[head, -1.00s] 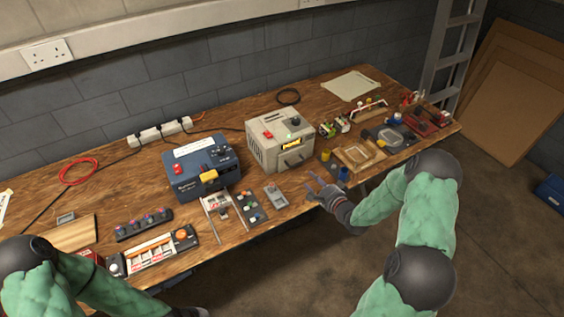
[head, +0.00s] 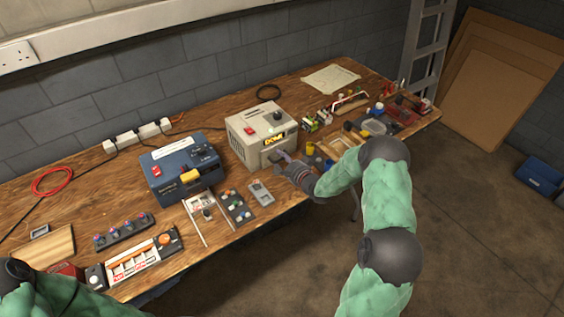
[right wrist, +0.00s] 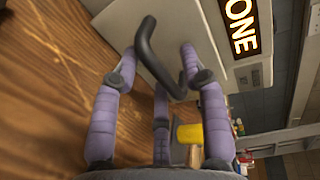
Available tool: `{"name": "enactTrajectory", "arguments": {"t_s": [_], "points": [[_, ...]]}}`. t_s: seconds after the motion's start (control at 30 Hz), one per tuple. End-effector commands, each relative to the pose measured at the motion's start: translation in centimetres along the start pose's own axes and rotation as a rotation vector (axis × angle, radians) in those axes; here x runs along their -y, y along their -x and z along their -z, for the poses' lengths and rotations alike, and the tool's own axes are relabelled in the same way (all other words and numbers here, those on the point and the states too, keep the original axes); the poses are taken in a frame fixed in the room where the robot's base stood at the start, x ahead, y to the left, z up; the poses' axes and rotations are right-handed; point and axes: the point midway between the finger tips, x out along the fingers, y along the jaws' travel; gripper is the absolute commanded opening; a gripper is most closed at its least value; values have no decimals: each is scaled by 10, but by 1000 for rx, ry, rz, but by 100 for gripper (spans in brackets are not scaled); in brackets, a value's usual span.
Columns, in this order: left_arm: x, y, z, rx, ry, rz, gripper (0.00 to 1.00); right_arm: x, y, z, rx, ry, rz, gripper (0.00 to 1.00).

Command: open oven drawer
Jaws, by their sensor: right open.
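The oven is a beige box (head: 246,140) with a red switch, a dark knob and a lit display (head: 274,140) on its front. In the right wrist view the display (right wrist: 241,28) reads "ONE", cut off at the edge. A dark curved handle (right wrist: 146,48) stands out from the pale drawer front, which looks shut. My right gripper (head: 286,158) is at the oven's front. In the right wrist view its purple fingers (right wrist: 158,62) are open, with the handle between their tips; contact cannot be told. My left gripper is out of view; only its arm shows at lower left.
A blue device (head: 180,168) stands left of the oven on the wooden bench (head: 225,232). Small panels lie in front of it. A yellow cup (head: 310,148), a wooden tray and small parts lie right of the oven. Open floor lies before the bench.

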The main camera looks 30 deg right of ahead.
Motion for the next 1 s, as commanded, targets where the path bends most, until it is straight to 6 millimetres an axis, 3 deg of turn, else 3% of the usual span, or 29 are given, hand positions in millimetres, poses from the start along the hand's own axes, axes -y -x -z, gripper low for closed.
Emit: {"name": "enactTrajectory", "arguments": {"t_s": [0.23, 0.27, 0.4, 0.67, 0.77, 1.0], "points": [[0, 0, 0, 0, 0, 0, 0, 0, -1, 0, 0, 0, -1, 44], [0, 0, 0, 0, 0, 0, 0, 0, -1, 0, 0, 0, -1, 38], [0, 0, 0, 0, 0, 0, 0, 0, 0, 0, 0, 0, -1, 0], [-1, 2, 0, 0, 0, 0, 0, -1, 4, 0, 0, -1, -2, 0], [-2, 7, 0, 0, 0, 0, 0, -5, 22, 2, -2, -3, -6, 0], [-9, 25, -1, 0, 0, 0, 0, -20, 91, 2, -5, -4, -9, 0]]}}
